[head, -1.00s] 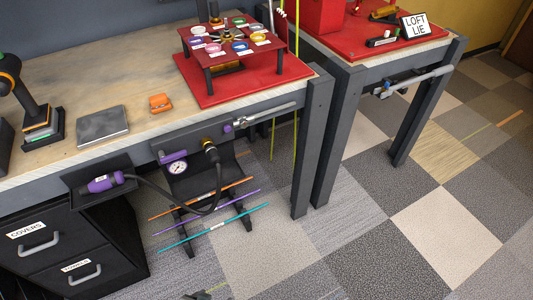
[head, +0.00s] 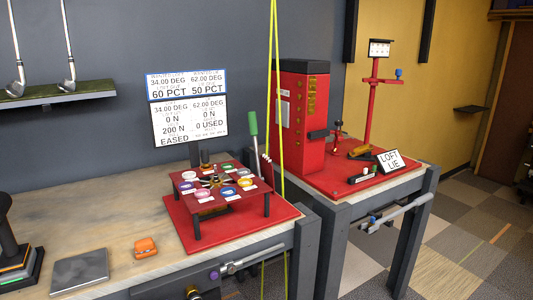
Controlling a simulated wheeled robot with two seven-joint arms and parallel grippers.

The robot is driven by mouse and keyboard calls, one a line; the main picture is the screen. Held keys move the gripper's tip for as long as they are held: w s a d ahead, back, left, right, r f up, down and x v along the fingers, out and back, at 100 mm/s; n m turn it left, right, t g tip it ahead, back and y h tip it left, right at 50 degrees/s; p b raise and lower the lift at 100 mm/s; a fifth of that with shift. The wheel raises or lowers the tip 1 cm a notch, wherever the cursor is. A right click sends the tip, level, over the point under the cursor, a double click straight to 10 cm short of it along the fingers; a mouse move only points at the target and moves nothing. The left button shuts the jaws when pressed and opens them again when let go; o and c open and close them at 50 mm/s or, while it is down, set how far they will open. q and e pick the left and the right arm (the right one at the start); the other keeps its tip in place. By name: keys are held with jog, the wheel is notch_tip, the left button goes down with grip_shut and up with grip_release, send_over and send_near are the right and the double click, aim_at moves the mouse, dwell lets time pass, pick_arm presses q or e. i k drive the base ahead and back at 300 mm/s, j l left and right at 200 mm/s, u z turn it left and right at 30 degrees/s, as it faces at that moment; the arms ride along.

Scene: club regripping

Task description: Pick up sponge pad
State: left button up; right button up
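No thing in view is labelled as a sponge pad. A small orange block (head: 146,247) lies on the wooden bench (head: 100,215), left of the red mat. A flat grey square pad (head: 80,270) lies at the bench's front edge, left of the orange block. I cannot tell for sure which of the two is the sponge pad. Nothing touches or covers either one. Neither of my grippers shows in the head view.
A red stand with coloured rings (head: 240,174) is on a red mat (head: 285,215). Behind it is a display (head: 190,122). A red machine (head: 303,115) and a loft-lie sign (head: 390,161) stand on the right bench. Green-yellow cords (head: 277,100) hang between.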

aim_at(144, 248)
jog(key=i+l+u, duration=0.15)
jog(key=u, duration=0.2)
jog(key=i+l+u, duration=0.2)
jog(key=i+u, duration=0.2)
jog(key=i+l+u, duration=0.2)
jog(key=u, duration=0.15)
jog(key=l, duration=0.1)
